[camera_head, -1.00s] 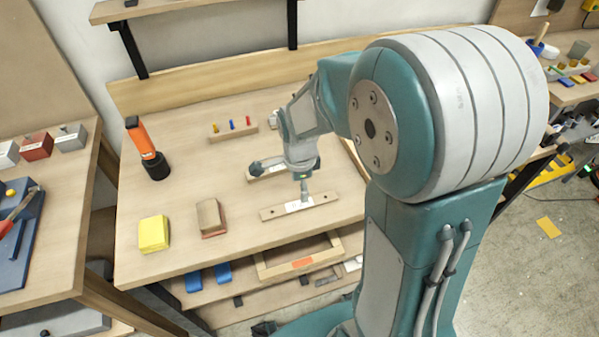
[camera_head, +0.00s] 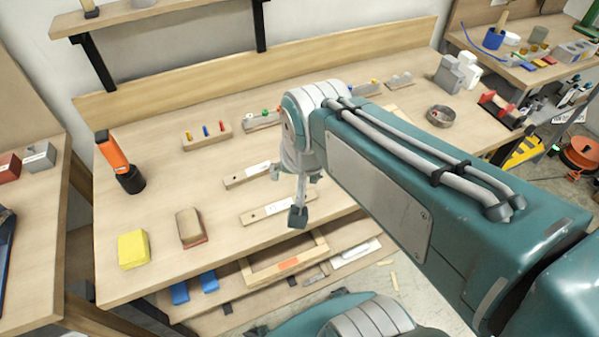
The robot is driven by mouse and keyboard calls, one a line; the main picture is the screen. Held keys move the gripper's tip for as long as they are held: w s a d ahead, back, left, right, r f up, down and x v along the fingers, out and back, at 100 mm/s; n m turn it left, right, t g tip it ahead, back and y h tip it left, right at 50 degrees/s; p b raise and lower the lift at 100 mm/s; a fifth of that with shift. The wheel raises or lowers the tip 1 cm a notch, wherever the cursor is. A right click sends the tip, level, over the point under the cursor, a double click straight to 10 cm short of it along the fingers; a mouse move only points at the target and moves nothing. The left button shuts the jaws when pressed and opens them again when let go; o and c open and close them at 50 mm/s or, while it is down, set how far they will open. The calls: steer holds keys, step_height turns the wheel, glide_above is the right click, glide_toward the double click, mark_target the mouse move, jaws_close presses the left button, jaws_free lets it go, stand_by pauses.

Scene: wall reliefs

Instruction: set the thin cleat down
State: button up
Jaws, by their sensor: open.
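Two long wooden bars with white labels lie flat on the workbench (camera_head: 130,210), the rear bar (camera_head: 240,178) behind the front bar (camera_head: 257,214). I cannot tell for sure which of them is the thin cleat. My gripper (camera_head: 293,196) is open with its fingers spread, and I see nothing held in it. It is over or beside the right part of the front bar. One dark fingertip shows in front of that bar. The gripper and arm hide parts of both bars, and contact is unclear.
A yellow block (camera_head: 133,249) and a brown block (camera_head: 191,228) stand at the front left. A peg rack (camera_head: 207,137) is at the back. A round metal bowl (camera_head: 440,116) is at the right.

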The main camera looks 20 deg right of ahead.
steer(key=s+n, duration=0.1)
steer(key=s+r+n+t, duration=0.1)
steer(key=n, duration=0.1)
steer(key=s+n, duration=0.2)
steer(key=shift+s+r+t, duration=0.1)
steer(key=shift+r+t, duration=0.2)
steer(key=shift+r, duration=0.05)
